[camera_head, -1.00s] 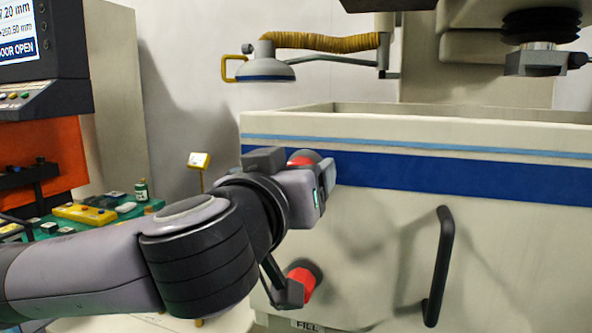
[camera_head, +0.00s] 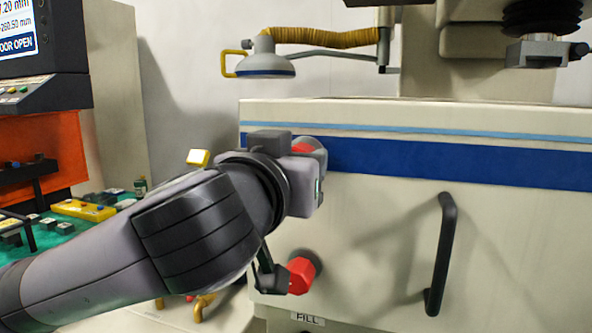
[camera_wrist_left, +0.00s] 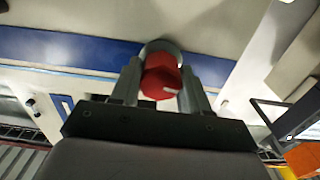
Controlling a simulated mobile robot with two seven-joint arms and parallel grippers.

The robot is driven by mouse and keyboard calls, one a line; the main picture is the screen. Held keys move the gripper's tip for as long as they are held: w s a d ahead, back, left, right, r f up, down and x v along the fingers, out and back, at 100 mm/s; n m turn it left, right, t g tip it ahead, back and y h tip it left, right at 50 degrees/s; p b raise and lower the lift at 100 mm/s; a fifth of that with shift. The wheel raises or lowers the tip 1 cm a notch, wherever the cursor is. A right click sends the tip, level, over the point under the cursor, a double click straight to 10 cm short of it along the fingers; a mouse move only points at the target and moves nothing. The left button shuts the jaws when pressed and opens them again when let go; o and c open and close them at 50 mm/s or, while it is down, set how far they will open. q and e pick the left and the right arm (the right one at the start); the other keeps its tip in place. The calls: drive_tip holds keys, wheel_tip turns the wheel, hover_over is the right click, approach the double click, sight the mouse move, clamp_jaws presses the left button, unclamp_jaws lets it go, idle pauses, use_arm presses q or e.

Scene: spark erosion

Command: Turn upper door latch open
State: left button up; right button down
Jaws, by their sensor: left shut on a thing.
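The upper door latch is a red knob on a round grey base, on the blue stripe at the left end of the tank door. In the head view only the top of the upper latch (camera_head: 303,148) shows behind my left gripper (camera_head: 312,180). In the left wrist view the upper latch (camera_wrist_left: 160,80) sits between the two fingers of my left gripper (camera_wrist_left: 160,92), which are shut on it. A lower red latch (camera_head: 300,275) sits below, near the FILL label. My right gripper is not in view.
A black vertical door handle (camera_head: 440,255) stands out from the tank door (camera_head: 375,230) to the right. A lamp (camera_head: 264,62) with a yellow hose hangs above the tank. At left is a green bench (camera_head: 60,235) with small parts and a control panel (camera_head: 45,95).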

use_arm(q)
drive_tip(key=shift+m, duration=1.1)
drive_tip(key=m, duration=0.4)
drive_tip(key=shift+r, duration=0.1)
drive_tip(key=m+p, duration=0.1)
drive_tip(key=m, duration=0.4)
drive_tip(key=shift+p, duration=0.3)
drive_tip(key=shift+d+m+p, duration=0.1)
drive_tip(key=shift+m+p, duration=0.6)
drive_tip(key=shift+m, duration=1.6)
drive_tip(key=o, duration=1)
drive_tip(key=shift+s, duration=0.1)
drive_tip(key=shift+o, duration=0.2)
drive_tip(key=shift+s+f, duration=0.1)
drive_tip(key=shift+f, duration=0.1)
